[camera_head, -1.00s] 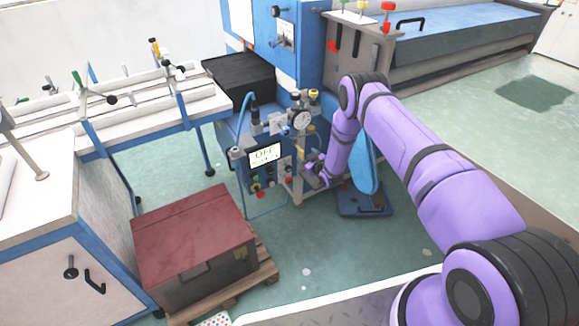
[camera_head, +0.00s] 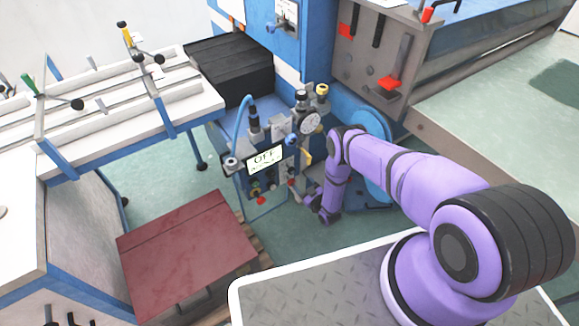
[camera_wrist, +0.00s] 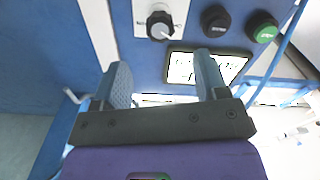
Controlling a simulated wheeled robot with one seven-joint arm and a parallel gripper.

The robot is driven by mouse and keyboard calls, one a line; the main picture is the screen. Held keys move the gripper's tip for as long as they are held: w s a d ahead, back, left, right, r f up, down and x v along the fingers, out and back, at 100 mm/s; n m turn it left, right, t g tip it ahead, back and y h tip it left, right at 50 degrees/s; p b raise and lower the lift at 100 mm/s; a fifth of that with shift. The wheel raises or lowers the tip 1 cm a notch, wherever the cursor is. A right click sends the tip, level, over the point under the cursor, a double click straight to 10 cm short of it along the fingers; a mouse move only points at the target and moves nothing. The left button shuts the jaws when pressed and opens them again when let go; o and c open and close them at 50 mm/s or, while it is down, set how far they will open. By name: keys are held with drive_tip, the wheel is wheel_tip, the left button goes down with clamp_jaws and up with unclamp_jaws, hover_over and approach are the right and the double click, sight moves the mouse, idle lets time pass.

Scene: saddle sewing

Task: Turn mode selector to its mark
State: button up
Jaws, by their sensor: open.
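The mode selector is most likely the round black knob with a pale grey face (camera_wrist: 160,26) on a white plate in the wrist view. Its pointer direction and mark are too small to read. In the head view the knob is small and partly lost beside my gripper, at the panel's lower right. The panel's lit display (camera_head: 265,158) reads OFF and shows upside down in the wrist view (camera_wrist: 203,67). My gripper (camera_wrist: 163,64) is open and empty, its fingers apart in front of the panel and short of the knob. In the head view my gripper (camera_head: 306,196) is beside the panel.
A black button (camera_wrist: 215,20) and a green button (camera_wrist: 263,28) sit beside the knob. A blue hose (camera_head: 241,122) rises beside the panel, and a pressure gauge (camera_head: 310,123) stands above it. A dark red chest (camera_head: 185,255) stands on the floor to the left.

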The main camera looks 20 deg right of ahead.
sight(293, 172)
drive_tip(key=x, duration=1)
drive_tip(key=shift+w, duration=0.1)
drive_tip(key=c, duration=0.9)
